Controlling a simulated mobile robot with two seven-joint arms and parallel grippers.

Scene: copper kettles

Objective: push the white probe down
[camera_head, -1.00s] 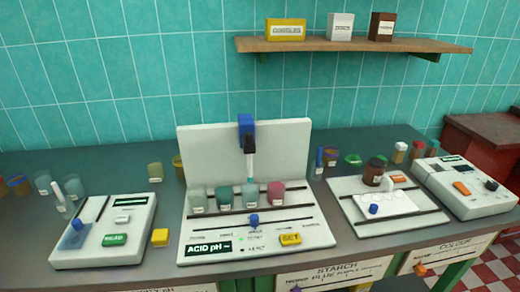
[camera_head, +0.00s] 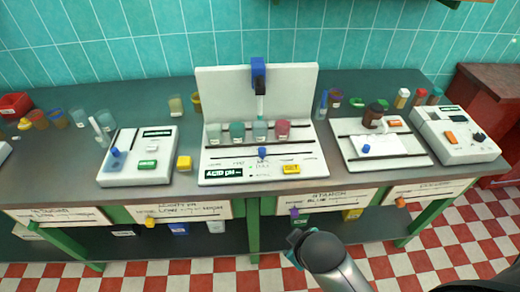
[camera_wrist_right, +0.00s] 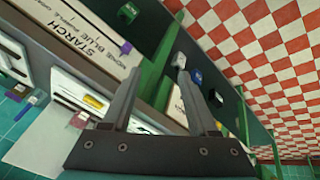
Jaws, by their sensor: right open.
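The white probe (camera_head: 261,106) hangs upright under a blue holder (camera_head: 258,72) with a black part, in front of the white back panel of the ACID pH stand (camera_head: 263,178). Its lower end is close to a row of cups holding coloured liquids; I cannot tell whether it enters one. My right arm (camera_head: 330,258) shows low in the head view, in front of the bench and well below the probe. In the right wrist view my right gripper (camera_wrist_right: 157,74) is open and empty, its fingers apart. My left gripper is not in view.
A READ device (camera_head: 138,158) and a yellow block (camera_head: 184,163) stand left of the stand. The bench front carries labelled panels (camera_head: 330,200). The checkered floor in front is open.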

